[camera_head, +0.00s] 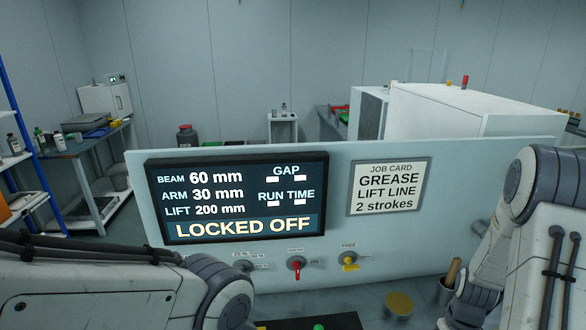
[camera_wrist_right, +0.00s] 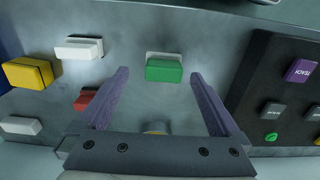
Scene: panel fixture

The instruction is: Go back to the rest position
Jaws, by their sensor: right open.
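My right gripper (camera_wrist_right: 158,75) shows in the right wrist view with two purple fingers spread apart and nothing between them. A green block (camera_wrist_right: 164,69) lies beyond the fingertips on a grey surface; I cannot tell its distance. My right arm (camera_head: 545,230) comes in at the right of the head view, beside the panel (camera_head: 400,245); its gripper cannot be made out there. My left arm (camera_head: 120,285) crosses the lower left of the head view, in front of the panel. My left gripper is in neither view.
The panel carries a display (camera_head: 238,198) reading "LOCKED OFF", a job card (camera_head: 388,187), a red-handled switch (camera_head: 296,266) and a yellow knob (camera_head: 349,262). In the wrist view are a yellow block (camera_wrist_right: 28,74), white blocks (camera_wrist_right: 78,48) and a dark button box (camera_wrist_right: 275,90).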

